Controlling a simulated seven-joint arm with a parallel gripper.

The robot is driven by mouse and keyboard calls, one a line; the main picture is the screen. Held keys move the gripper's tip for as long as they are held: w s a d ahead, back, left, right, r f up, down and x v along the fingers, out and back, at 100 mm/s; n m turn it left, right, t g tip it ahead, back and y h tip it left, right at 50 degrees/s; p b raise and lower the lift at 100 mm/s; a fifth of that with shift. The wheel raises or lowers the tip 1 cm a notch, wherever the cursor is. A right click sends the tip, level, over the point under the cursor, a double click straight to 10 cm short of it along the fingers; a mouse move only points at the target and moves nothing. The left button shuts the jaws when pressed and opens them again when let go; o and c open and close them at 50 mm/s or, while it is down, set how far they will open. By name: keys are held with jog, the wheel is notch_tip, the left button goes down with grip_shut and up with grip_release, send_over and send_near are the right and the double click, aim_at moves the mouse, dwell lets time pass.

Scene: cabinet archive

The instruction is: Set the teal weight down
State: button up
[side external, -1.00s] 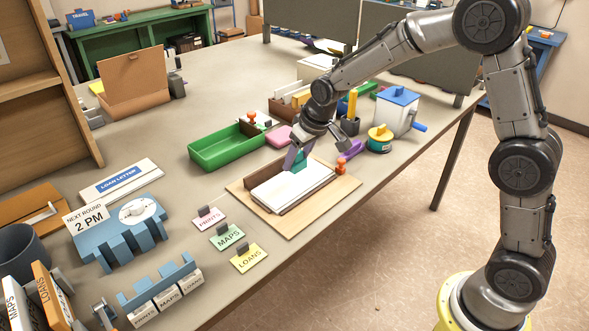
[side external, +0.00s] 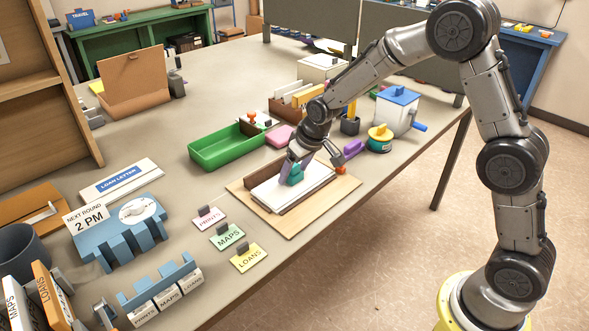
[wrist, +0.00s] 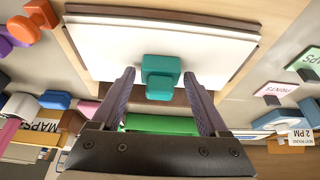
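The teal weight (side external: 296,176) rests on the stack of white sheets (side external: 318,177), which lies on a light wooden board (side external: 340,195). In the wrist view the weight (wrist: 160,76) stands between my two finger ends, with a gap on each side. My gripper (side external: 306,168) is open around the weight, close above the sheets. The gripper (wrist: 159,77) also shows in the wrist view, its purple-grey fingers spread. The fingers partly cover the weight in the side view.
An orange knobbed piece (side external: 341,168) and a purple piece (side external: 353,148) stand close on the right. A green tray (side external: 225,152) lies behind left. Cards for prints, maps and loans (side external: 248,257) lie in front. Bare table lies left of the board.

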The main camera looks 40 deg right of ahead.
jog(key=shift+o, duration=0.3)
jog(key=shift+r, duration=0.1)
jog(key=shift+r, duration=0.25)
jog(key=v, duration=1)
jog(key=s+r, duration=0.4)
jog(key=s, duration=0.3)
jog(key=s+r, duration=0.4)
jog(key=s, duration=0.3)
jog(key=s+d+f+t, duration=0.1)
jog(key=s+f, duration=0.1)
jog(key=s, duration=1.3)
jog(key=shift+s, duration=0.35)
